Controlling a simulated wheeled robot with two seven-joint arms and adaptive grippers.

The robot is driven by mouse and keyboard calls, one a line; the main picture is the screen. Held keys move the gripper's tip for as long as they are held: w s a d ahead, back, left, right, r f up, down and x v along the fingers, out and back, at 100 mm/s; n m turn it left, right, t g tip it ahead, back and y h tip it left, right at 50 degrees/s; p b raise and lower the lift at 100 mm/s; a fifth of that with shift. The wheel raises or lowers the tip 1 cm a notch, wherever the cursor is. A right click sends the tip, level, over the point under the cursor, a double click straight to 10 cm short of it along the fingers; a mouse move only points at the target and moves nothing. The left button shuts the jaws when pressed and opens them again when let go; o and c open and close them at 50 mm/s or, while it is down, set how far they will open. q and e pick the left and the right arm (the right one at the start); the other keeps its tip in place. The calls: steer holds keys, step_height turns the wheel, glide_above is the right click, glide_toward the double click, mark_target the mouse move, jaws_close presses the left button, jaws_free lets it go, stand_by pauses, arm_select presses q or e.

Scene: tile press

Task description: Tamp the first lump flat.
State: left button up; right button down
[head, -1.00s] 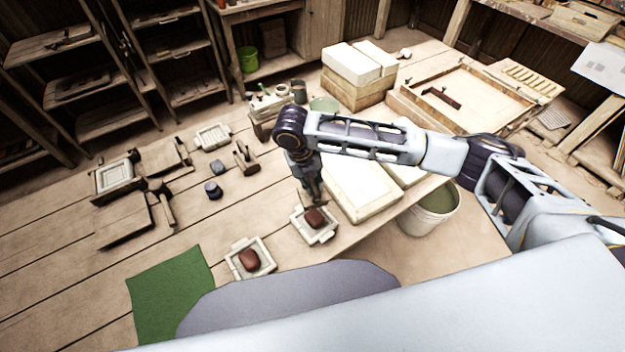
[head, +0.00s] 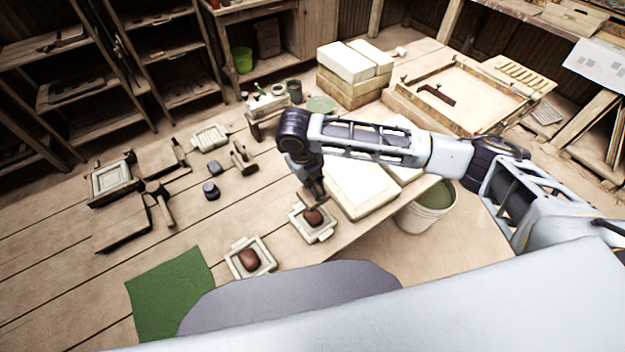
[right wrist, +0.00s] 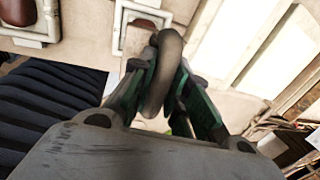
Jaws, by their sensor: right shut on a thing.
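Two pale square moulds with tabs lie near the table's front edge, each with a reddish-brown lump. The nearer mould (head: 268,267) holds one lump (head: 249,260); the farther mould (head: 325,235) holds the other lump (head: 314,217). My right gripper (head: 318,194) is just behind and above the farther lump; contact cannot be told. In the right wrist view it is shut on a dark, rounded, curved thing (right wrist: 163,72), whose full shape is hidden. A mould (right wrist: 122,12) shows beyond the fingers, and a lump (right wrist: 18,12) at top left. My left gripper is out of view.
White slabs (head: 362,190) lie right of the farther mould, with a bucket (head: 428,205) beyond the table edge. A green cloth (head: 170,292) lies front left. Dark blocks (head: 210,190), a mallet (head: 160,200) and an empty frame (head: 112,180) stand farther left.

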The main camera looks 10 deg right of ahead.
steer(key=shift+f, duration=0.15)
stand_by(0.5)
steer(key=shift+f+b, duration=2.35)
steer(key=shift+b, duration=0.5)
steer(key=shift+f+p, duration=0.15)
steer(key=shift+p, duration=0.35)
steer(key=shift+f, duration=0.2)
step_height(320, 180, down, 6)
steer(key=shift+r+b, duration=0.25)
steer(key=shift+b, duration=0.55)
